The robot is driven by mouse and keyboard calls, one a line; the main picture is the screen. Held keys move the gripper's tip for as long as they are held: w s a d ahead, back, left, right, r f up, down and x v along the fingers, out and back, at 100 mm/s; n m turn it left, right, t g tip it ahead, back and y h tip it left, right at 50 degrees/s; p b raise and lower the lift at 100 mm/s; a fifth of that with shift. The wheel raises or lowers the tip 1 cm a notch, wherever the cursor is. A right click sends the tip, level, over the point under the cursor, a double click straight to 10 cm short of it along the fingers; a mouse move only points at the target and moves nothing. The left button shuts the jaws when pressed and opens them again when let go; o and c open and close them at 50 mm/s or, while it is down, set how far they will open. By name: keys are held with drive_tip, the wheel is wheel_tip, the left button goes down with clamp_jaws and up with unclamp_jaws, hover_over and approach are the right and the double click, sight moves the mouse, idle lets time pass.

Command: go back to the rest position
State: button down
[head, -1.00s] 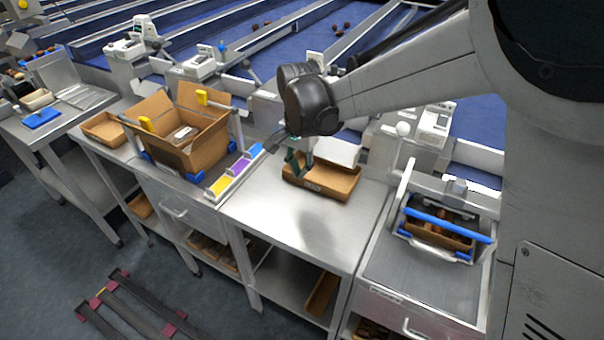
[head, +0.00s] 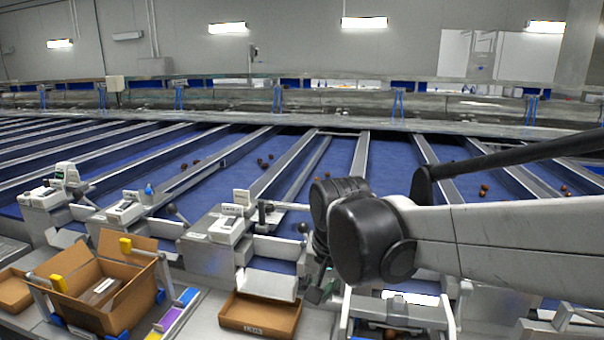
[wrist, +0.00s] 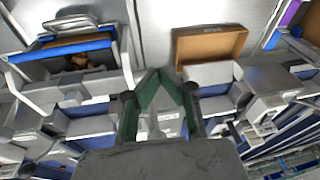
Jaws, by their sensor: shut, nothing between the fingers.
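My gripper (head: 316,292) hangs from my wrist in the head view, mostly dark and small there, to the right of a shallow cardboard tray (head: 258,314). In the wrist view my gripper (wrist: 160,74) shows its green fingers angled together at the tips, with nothing between them. It is clear of the bench and touches nothing that I can see. The cardboard tray also shows in the wrist view (wrist: 238,42), apart from the fingers and looking empty where visible.
A white-framed holder with a blue bar (wrist: 62,50) lies on the other side. White devices (head: 228,228) line the bench edge before blue lanes (head: 390,165) with scattered dates.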

drive_tip(key=s+d+n+t+h, duration=0.1)
drive_tip(key=s+d+t, duration=0.3)
drive_tip(key=s+d, duration=1)
drive_tip(key=shift+d+r+n, duration=0.2)
drive_tip(key=shift+d+n, duration=0.1)
drive_tip(key=shift+d, duration=0.95)
